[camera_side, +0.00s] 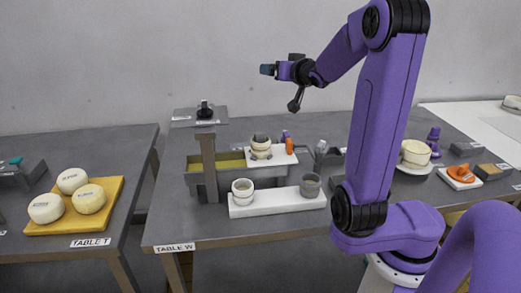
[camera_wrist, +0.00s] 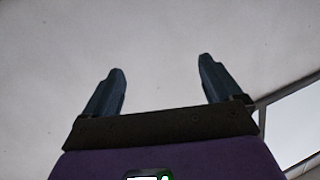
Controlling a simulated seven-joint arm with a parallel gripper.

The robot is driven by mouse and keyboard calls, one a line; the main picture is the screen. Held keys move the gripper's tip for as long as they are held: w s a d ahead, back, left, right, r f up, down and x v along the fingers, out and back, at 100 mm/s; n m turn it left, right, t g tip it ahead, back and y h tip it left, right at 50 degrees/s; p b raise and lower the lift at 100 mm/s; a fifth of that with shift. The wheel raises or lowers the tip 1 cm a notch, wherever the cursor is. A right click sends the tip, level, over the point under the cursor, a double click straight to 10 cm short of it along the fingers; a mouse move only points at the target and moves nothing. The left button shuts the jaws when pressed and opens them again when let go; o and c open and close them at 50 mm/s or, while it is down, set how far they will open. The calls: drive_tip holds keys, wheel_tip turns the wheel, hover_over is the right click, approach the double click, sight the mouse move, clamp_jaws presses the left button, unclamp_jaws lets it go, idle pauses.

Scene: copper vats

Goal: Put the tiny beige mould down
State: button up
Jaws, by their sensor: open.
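My gripper (camera_wrist: 163,88) is open in the wrist view, with two dark blue fingers well apart and nothing between them. In the side view my gripper (camera_side: 266,70) is raised high above the table, pointing left toward the wall. A small beige mould (camera_side: 243,191) stands on the left end of a white board. A grey mould (camera_side: 311,185) stands on the right end of the white board. My gripper touches none of them.
The white board (camera_side: 275,203) lies at the front of Table W. A grey post (camera_side: 209,165) and trough (camera_side: 205,178) stand behind it. An orange bottle (camera_side: 290,146) is near the plate. Cheeses sit on a yellow board (camera_side: 105,195) on Table T. Air around my gripper is clear.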

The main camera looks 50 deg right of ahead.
drive_tip(key=w+d+f+m+g, duration=0.1)
drive_tip(key=w+d+m+g, duration=0.2)
drive_tip(key=d+m+g, duration=0.25)
drive_tip(key=r+m+g+y, duration=0.2)
drive_tip(key=m+g+y, duration=0.6)
hover_over(261, 141)
drive_tip(key=d, duration=0.1)
drive_tip(key=f, duration=1.1)
drive_tip(key=w+f, duration=0.1)
drive_tip(key=f, duration=0.5)
drive_tip(key=shift+f, duration=0.1)
drive_tip(key=shift+s+a+f, duration=0.1)
drive_tip(key=shift+f, duration=1.25)
drive_tip(key=shift+s+a+f, duration=0.1)
drive_tip(key=shift+f, duration=1.2)
drive_tip(key=c, duration=1.1)
drive_tip(key=shift+c, duration=0.5)
